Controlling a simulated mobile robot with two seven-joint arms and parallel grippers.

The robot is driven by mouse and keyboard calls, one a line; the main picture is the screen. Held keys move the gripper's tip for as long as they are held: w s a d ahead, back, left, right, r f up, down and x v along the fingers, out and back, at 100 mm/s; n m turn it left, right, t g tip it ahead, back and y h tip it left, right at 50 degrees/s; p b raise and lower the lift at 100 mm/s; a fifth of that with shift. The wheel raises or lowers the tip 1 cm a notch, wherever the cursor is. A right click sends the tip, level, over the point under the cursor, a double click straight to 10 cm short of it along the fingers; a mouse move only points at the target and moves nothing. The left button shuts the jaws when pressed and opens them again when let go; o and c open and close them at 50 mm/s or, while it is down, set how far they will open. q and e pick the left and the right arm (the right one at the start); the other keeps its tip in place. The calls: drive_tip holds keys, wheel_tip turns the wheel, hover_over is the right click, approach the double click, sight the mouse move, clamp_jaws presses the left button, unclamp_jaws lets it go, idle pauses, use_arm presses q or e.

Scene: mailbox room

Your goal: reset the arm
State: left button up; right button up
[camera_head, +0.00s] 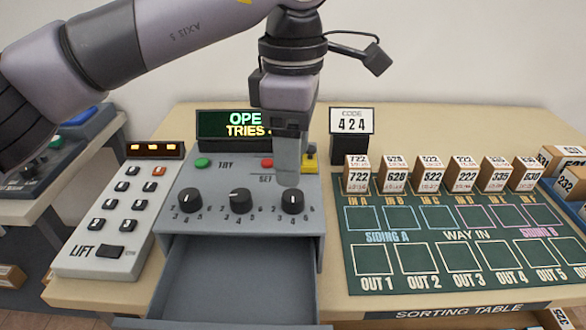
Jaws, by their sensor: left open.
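My left arm comes in from the upper left. Its gripper (288,172) points down over the right part of the grey dial console (262,188), just above the rightmost black knob (292,201). I see no object in it; its finger gap is hard to make out. The console has two more knobs, a green button (202,163), a red button (267,163) and a partly hidden yellow part (310,158). Its display (235,125) reads "OPE" and "TRIES", the rest hidden by the gripper. The grey drawer (238,280) below is open and looks empty. My right gripper is not in view.
A LIFT keypad (110,215) stands left of the console. A "CODE 424" sign (352,121) stands behind. Several numbered boxes (412,177) line the back of the green sorting mat (450,278). More boxes sit at the right edge. The table behind is clear.

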use_arm(q)
drive_tip(key=shift+r, duration=0.3)
drive_tip(key=shift+r, duration=0.1)
